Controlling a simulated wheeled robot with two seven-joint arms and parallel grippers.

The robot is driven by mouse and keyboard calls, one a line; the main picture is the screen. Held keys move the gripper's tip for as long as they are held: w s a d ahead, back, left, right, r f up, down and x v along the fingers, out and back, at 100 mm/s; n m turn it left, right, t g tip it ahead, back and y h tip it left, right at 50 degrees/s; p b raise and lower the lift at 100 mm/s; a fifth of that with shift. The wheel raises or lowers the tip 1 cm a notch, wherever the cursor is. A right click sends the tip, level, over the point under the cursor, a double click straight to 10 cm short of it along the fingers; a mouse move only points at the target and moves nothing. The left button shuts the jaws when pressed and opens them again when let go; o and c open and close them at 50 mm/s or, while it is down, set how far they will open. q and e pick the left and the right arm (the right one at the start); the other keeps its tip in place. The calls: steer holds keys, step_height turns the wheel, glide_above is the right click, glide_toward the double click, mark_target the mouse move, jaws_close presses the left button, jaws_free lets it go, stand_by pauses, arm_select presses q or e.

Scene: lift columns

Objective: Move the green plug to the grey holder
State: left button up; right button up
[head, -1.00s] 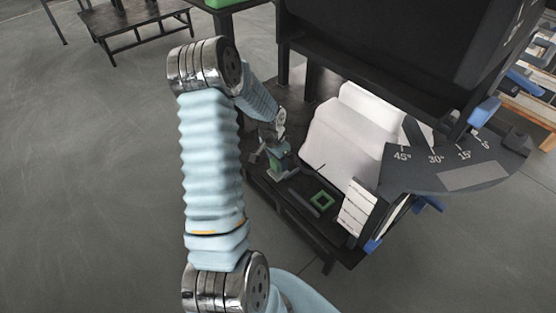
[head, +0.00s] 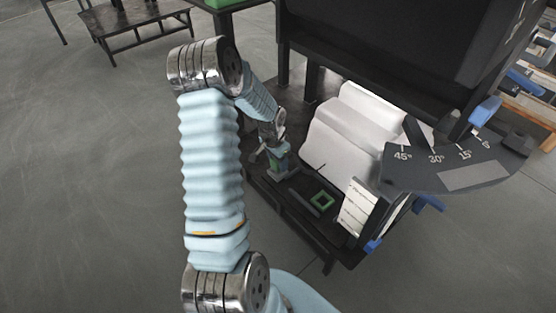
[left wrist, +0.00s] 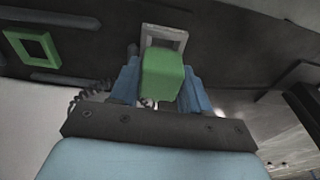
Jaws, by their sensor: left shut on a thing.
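The green plug (left wrist: 162,76) is between the blue fingers of my left gripper (left wrist: 160,88) in the left wrist view. My left gripper is shut on it. The grey holder (left wrist: 163,38) is a square frame just beyond the plug in that view, and the plug overlaps its lower part. I cannot tell whether the plug is inside the holder. In the head view the left gripper (head: 278,155) is low over the dark shelf, and the plug and grey holder are small and partly hidden there. My right gripper is not in view.
A green square holder (head: 322,201) sits on the dark shelf (head: 290,203) to the right of the gripper; it also shows in the left wrist view (left wrist: 33,47). A white draped block (head: 345,130) stands behind. A black machine body and angle-scale plate (head: 455,165) overhang the right side.

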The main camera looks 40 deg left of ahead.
arm_select(q)
steer(key=shift+f+b, duration=0.8)
steer(key=shift+f, duration=0.2)
stand_by(0.7)
steer(key=o, duration=1)
steer(key=shift+o, duration=0.7)
steer(key=shift+o, duration=0.6)
steer(key=shift+r, duration=0.1)
steer(key=shift+r+p, duration=2.4)
steer(key=shift+r, duration=1.1)
